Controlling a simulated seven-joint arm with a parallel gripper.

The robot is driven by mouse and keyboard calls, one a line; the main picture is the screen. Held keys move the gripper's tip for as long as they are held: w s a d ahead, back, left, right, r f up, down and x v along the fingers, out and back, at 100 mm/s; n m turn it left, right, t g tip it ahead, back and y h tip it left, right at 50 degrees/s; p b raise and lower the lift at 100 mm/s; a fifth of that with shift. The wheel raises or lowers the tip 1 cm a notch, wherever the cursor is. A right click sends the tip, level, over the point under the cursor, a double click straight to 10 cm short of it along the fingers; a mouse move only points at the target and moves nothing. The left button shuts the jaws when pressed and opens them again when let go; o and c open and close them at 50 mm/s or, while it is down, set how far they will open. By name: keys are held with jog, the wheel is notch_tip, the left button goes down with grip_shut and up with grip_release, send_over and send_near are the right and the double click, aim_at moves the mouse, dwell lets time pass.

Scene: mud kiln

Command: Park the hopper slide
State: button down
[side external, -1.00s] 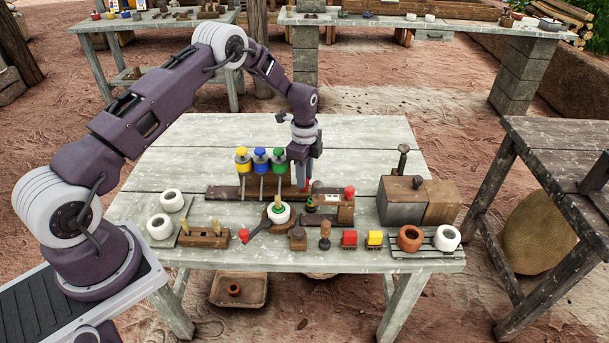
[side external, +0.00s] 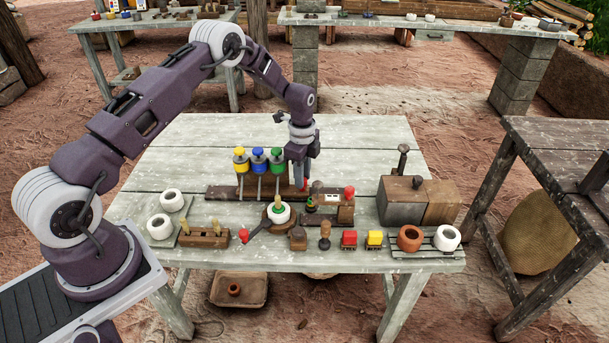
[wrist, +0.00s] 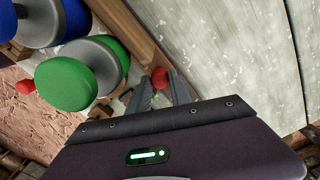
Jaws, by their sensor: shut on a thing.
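The hopper slide carries three hoppers with a yellow lid (side external: 240,153), a blue lid (side external: 258,154) and a green lid (side external: 277,154), standing in a row on a long wooden rail (side external: 222,193). My gripper (side external: 302,183) points down just right of the green hopper, with its fingers shut on a red knob. In the wrist view the red knob (wrist: 160,77) shows between the fingertips (wrist: 162,82). The green lid (wrist: 66,84) is close left of the fingers there. The slide's joint to the rail is mostly hidden.
A block with a red-topped handle (side external: 349,192) stands at the rail's right end. A white pot (side external: 279,212) sits in front of the rail. A wood-and-metal box (side external: 403,200) stands right. Small stamps and blocks line the front edge. The table's back is clear.

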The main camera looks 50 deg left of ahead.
aim_at(272, 154)
jog(key=s+a, duration=0.5)
jog(key=shift+s+a, duration=0.3)
jog(key=shift+a, duration=0.05)
jog(key=c, duration=1.2)
grip_release()
jog(key=shift+o, duration=0.2)
notch_tip(272, 154, up, 7)
jog(key=shift+r, duration=0.1)
